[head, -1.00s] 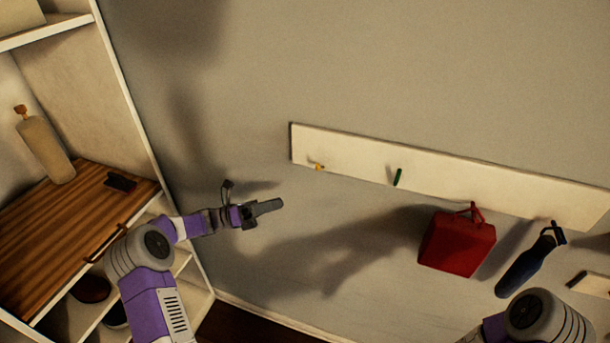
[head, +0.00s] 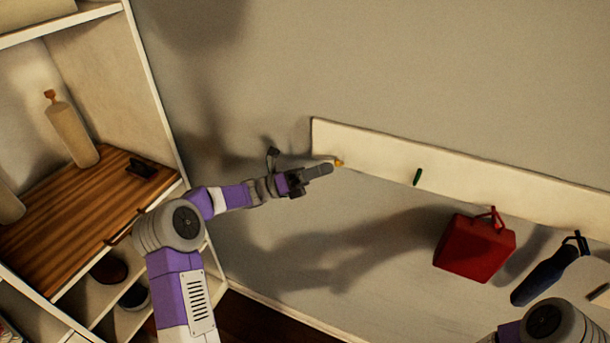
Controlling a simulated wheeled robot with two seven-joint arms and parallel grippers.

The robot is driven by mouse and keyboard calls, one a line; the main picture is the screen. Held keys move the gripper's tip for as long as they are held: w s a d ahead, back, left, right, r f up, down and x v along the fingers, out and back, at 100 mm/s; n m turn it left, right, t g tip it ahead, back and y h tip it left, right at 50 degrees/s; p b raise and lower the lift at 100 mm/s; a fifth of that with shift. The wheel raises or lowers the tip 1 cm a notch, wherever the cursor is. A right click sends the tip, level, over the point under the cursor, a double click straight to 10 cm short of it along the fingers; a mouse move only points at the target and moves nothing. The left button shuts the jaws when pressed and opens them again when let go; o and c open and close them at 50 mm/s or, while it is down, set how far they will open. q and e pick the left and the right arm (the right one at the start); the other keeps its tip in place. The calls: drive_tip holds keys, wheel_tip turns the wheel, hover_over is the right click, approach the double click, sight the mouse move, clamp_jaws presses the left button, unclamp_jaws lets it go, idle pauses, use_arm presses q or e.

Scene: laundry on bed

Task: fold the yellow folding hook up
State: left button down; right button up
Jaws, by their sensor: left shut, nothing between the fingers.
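The yellow folding hook (head: 339,163) is a small piece near the left end of the white wall board (head: 375,145). My left gripper (head: 329,168) is shut and empty. Its fingertips are right beside the hook, just to its left; I cannot tell whether they touch it. The fingers partly cover the hook's surroundings, so its exact fold angle is hard to see. My right gripper is out of the picture; only part of my right arm shows at the bottom right.
A green hook (head: 418,177) is further right on the board. A shelf unit (head: 150,80) with a wooden top (head: 75,215) stands at the left. The wall above the board is clear.

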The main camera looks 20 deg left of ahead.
use_arm(q)
drive_tip(key=shift+w+d+r, duration=0.15)
drive_tip(key=shift+d+r, duration=0.05)
drive_tip(key=shift+d, duration=0.15)
drive_tip(key=n+y+p, duration=0.1)
drive_tip(key=n+p, duration=0.1)
drive_tip(key=p, duration=0.2)
drive_tip(key=r+n+t+y+p, duration=0.1)
drive_tip(key=n+p, duration=0.1)
drive_tip(key=p, duration=0.2)
drive_tip(key=w+r+n+t+y+p, duration=0.1)
drive_tip(key=n+p, duration=0.1)
drive_tip(key=p, duration=0.3)
drive_tip(key=shift+r, duration=0.1)
idle(0.5)
idle(0.7)
